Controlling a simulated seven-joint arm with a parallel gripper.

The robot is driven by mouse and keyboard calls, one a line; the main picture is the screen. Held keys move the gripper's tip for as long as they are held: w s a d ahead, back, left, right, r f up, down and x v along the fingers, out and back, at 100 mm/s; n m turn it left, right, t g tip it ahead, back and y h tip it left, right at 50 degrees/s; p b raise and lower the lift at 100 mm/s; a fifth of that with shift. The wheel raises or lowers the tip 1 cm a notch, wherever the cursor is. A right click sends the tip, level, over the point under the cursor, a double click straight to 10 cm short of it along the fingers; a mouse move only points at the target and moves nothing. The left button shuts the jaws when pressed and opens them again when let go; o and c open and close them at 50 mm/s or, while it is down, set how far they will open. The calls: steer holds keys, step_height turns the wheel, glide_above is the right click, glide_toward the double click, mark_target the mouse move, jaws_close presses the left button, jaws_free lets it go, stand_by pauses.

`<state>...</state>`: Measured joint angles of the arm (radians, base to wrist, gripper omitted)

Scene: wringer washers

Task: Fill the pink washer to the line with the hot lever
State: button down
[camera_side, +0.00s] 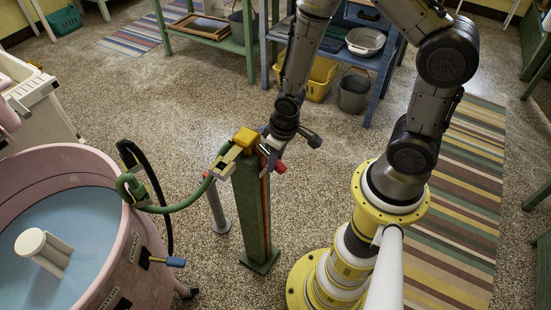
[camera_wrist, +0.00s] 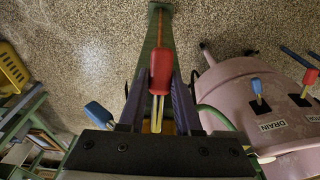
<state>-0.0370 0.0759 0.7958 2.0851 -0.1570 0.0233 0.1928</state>
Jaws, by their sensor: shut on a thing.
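The pink washer (camera_side: 130,265) stands at the left in the side view, with pale blue water (camera_side: 85,225) and a white agitator (camera_side: 40,248) inside. Its wall also shows in the wrist view (camera_wrist: 228,92). I cannot make out a fill line clearly. A green post (camera_side: 252,215) with a yellow top (camera_side: 246,138) carries a red lever (camera_side: 280,167). In the wrist view the red lever's handle (camera_wrist: 160,68) lies between my gripper's fingers (camera_wrist: 161,92), which are shut on it. A blue lever (camera_wrist: 98,112) shows left of it.
A green hose (camera_side: 185,203) runs from the post to the washer's rim. A blue lever (camera_side: 175,262) sticks out from the washer; in the wrist view it is beside a DRAIN label (camera_wrist: 272,126). A grey bucket (camera_side: 354,93) and shelves stand behind.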

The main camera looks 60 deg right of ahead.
steer(key=c, duration=0.6)
jaws_free()
steer(key=shift+r, duration=0.1)
step_height(320, 180, up, 13)
steer(key=s, duration=0.2)
steer(key=shift+r, duration=0.2)
steer(key=shift+s, duration=0.1)
step_height(320, 180, up, 12)
steer(key=s+t, duration=0.1)
steer(key=t, duration=0.3)
steer(key=s+d+r, duration=0.1)
steer(key=s+r, duration=0.2)
steer(key=s, duration=0.6)
steer(key=shift+s, duration=0.25)
